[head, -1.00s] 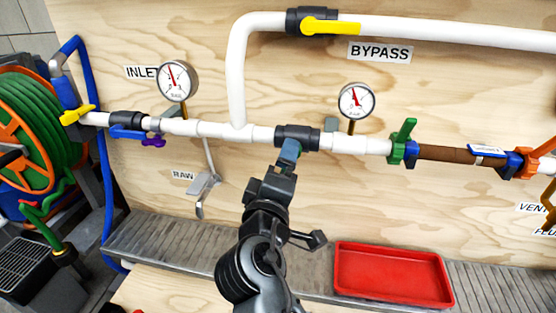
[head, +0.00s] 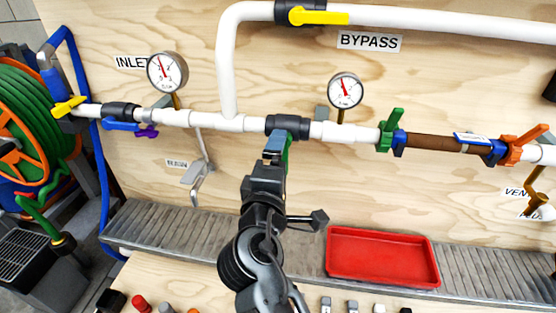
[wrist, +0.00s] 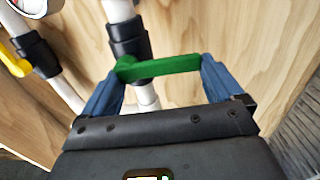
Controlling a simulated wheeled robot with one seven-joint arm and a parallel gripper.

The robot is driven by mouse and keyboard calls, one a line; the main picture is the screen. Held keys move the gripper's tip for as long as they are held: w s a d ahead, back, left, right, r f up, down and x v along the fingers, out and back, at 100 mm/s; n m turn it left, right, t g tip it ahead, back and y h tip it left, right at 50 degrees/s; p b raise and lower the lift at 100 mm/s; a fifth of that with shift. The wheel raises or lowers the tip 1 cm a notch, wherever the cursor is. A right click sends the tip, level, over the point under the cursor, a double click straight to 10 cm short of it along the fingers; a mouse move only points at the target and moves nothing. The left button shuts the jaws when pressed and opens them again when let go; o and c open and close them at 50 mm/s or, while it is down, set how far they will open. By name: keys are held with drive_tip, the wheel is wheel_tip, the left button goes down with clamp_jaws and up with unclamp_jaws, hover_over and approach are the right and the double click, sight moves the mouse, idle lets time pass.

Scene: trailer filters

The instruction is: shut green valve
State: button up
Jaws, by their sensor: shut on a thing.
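The green valve handle (wrist: 160,68) lies across between the two blue fingers of my gripper (wrist: 158,82) in the wrist view, with both fingers against it. Its black valve body (head: 287,125) sits on the white pipe, between the two gauges. In the head view a strip of the green handle (head: 288,152) shows just right of my gripper (head: 277,148), below the pipe. The rest of the handle is hidden behind the fingers there. My gripper is shut on the handle.
Another green handle (head: 393,122) stands upright at the brown filter's (head: 433,143) left end, with an orange one (head: 524,140) at its right end. Gauges (head: 167,72) (head: 345,90) rise above the pipe. A red tray (head: 383,257) lies below. Small items line the front bench.

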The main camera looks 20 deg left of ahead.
drive_tip(key=o, duration=1.1)
drive_tip(key=shift+o, duration=0.2)
drive_tip(key=b+v, duration=0.1)
drive_tip(key=v, duration=0.6)
drive_tip(key=shift+s, duration=0.4)
drive_tip(key=shift+d, duration=0.1)
